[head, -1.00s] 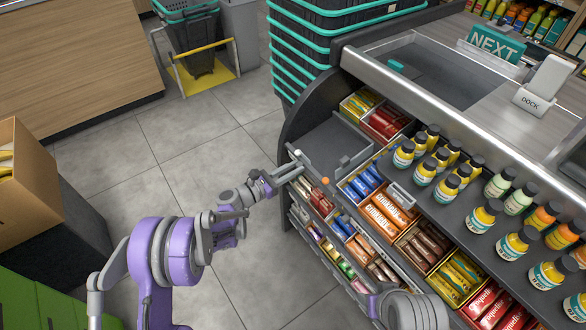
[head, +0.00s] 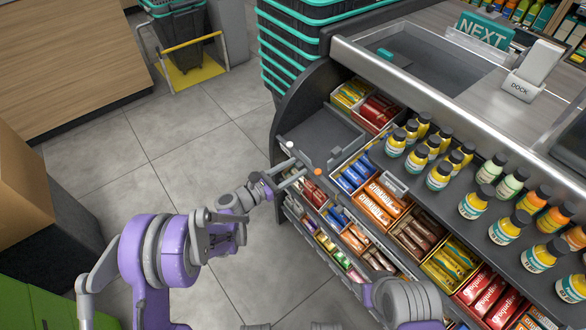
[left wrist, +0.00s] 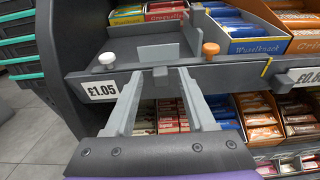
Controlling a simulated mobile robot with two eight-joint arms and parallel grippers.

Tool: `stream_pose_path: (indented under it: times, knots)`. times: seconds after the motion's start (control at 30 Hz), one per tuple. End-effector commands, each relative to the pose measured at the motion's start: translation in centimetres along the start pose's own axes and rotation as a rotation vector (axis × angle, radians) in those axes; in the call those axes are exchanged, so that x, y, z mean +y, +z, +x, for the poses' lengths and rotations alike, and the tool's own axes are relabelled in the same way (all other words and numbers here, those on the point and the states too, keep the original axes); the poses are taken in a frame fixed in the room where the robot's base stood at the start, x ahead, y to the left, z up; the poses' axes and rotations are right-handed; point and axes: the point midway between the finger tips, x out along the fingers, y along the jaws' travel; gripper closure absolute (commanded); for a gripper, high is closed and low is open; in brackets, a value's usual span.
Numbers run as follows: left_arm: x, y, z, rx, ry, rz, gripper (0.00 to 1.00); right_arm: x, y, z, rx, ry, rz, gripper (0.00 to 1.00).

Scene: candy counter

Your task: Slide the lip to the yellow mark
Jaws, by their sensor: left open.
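The grey shelf lip (left wrist: 122,80) runs along the front edge of a mostly bare shelf bay. A white knob (left wrist: 107,59) stands at its left and an orange knob (left wrist: 211,49) farther right. A small dark tab (left wrist: 160,74) sticks out between them. A short yellow mark (left wrist: 267,67) is on the shelf edge, right of the orange knob. My left gripper (head: 298,167) is open at the lip. In the left wrist view its fingertips (left wrist: 160,77) lie either side of the tab. I cannot tell whether they touch it. My right gripper is out of view.
Boxes of candy bars (head: 385,208) fill the shelves right of the bare bay and below it. Bottles (head: 440,175) stand on the ledge above. Stacked black baskets (head: 290,45) are behind. Open tiled floor (head: 190,165) lies to the left.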

Motion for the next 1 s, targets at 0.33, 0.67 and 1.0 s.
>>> stream_pose_path:
  times: [0.33,0.67,1.0]
  knots:
    - [0.1,0.1,-4.3,0.001,0.003,0.002,0.45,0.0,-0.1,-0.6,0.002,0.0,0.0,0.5]
    - [0.1,0.0,-9.9,0.0,0.001,0.001,0.45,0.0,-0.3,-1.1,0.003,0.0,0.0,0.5]
    - [0.0,0.0,-10.8,0.0,0.0,0.0,0.45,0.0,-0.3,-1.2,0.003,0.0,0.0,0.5]
